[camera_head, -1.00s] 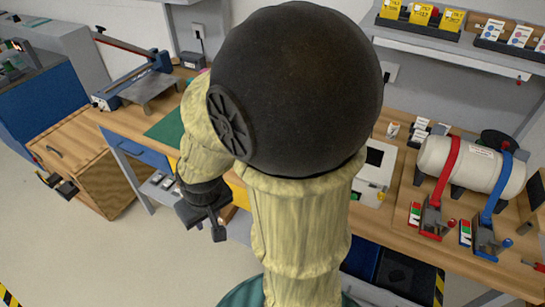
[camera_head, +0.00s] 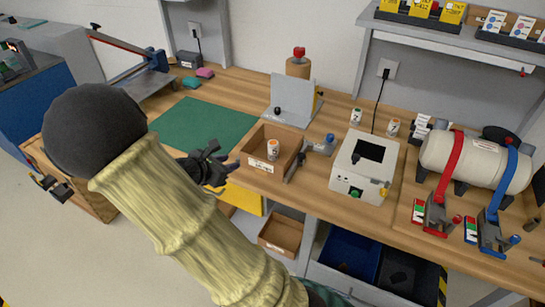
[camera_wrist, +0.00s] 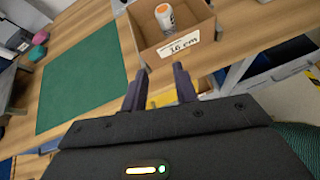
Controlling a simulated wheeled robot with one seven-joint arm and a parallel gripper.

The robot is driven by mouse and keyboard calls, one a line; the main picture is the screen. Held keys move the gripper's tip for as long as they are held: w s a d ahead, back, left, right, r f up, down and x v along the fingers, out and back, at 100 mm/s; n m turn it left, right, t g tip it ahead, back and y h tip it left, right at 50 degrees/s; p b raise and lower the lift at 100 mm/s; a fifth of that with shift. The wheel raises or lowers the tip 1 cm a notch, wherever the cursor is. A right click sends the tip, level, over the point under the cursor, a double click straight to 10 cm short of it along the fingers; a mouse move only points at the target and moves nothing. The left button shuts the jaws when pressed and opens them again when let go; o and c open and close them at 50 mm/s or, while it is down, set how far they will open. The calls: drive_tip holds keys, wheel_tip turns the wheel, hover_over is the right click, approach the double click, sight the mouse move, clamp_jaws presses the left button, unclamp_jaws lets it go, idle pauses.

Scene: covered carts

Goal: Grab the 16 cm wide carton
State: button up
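The open brown carton with a "16 cm" label (camera_wrist: 180,46) is at the top of the wrist view. In the head view this carton (camera_head: 262,166) stands on the wooden bench near its front edge. A white and orange jar (camera_head: 273,149) stands inside it. My gripper (camera_wrist: 160,74) is open and empty, its two dark fingers apart and pointing toward the labelled front wall. In the head view my gripper (camera_head: 229,160) is just left of the carton. I cannot tell whether a finger touches it.
A green mat (camera_head: 205,127) lies left of the carton. A grey clamp-like fixture (camera_head: 318,146) stands close on its right, with a white device (camera_head: 362,168) beyond. A grey upright plate (camera_head: 292,98) is behind. Another open carton (camera_head: 281,236) is on a lower level.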

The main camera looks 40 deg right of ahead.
drive_tip(key=w+n+t, duration=0.1)
drive_tip(key=w+r+n+t+h, duration=0.1)
drive_tip(key=w+n, duration=0.1)
drive_tip(key=shift+w+r, duration=0.15)
drive_tip(key=shift+w, duration=0.05)
approach(249, 140)
drive_tip(key=x, duration=0.3)
drive_tip(key=shift+w+d+r, duration=0.2)
drive_tip(key=shift+d, duration=0.3)
drive_tip(key=shift+w+d+f, duration=0.2)
drive_tip(key=shift+d+f, duration=0.05)
drive_tip(key=shift+d, duration=0.15)
drive_tip(key=shift+p+x, duration=0.8)
drive_tip(key=shift+x, duration=1.8)
drive_tip(key=shift+a+f, duration=0.1)
